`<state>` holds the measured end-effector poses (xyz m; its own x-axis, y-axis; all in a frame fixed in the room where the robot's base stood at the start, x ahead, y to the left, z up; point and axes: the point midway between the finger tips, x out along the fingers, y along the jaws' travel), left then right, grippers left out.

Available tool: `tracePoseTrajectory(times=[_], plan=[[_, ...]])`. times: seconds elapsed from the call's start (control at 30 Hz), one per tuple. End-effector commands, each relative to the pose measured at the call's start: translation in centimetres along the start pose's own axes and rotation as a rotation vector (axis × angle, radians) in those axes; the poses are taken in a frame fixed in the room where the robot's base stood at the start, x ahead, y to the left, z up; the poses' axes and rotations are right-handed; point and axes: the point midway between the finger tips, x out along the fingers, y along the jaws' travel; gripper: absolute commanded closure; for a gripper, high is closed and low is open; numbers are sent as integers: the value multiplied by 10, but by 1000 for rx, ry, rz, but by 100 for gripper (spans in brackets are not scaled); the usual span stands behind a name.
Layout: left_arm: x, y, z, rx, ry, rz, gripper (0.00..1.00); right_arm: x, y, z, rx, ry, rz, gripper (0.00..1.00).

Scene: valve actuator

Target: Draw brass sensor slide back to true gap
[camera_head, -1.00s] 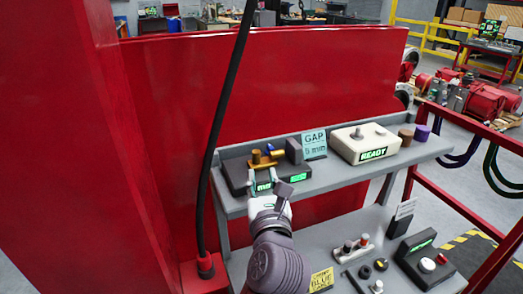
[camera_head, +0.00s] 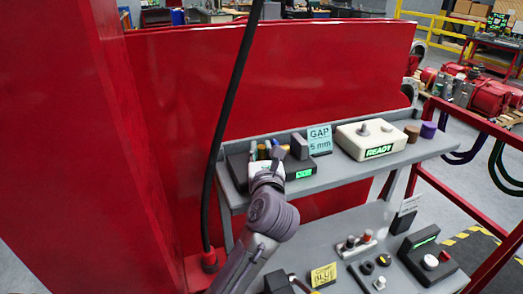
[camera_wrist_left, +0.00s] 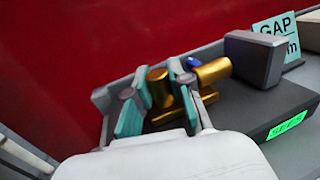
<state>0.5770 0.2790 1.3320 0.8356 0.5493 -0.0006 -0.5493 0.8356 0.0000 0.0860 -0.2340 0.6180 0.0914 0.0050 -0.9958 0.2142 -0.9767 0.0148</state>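The brass sensor slide shows in the left wrist view as an upright brass post (camera_wrist_left: 158,88) and a brass cylinder (camera_wrist_left: 213,72) lying toward a grey block (camera_wrist_left: 254,58). It sits on a dark base (camera_wrist_left: 285,145) with a green display, whose text I cannot read. My left gripper (camera_wrist_left: 158,106) is at the slide, its teal-padded fingers apart on either side of the post. A gap shows between the post and the right finger. In the head view the left gripper (camera_head: 265,154) mostly hides the slide. My right gripper is not in view.
A "GAP 5 mm" card (camera_head: 319,139) stands behind the base. A cream box reading READY (camera_head: 370,138) is to its right. A red panel (camera_head: 290,75) rises behind the shelf. A black cable (camera_head: 226,110) hangs left of my arm. Several small parts lie on the lower shelf.

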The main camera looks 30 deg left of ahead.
Motion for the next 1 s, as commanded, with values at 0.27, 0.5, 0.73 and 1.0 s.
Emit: tracePoseTrajectory(times=[0.27, 0.5, 0.73, 1.0], plan=[[0, 0, 0, 0, 0, -1, 100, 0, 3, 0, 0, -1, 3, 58], [0, -1, -1, -4, 2, -1, 100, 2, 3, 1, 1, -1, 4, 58], [0, -1, 0, 0, 0, -1, 100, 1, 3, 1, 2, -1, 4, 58], [0, -1, 0, 0, 0, 0, 68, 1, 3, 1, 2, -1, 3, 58]])
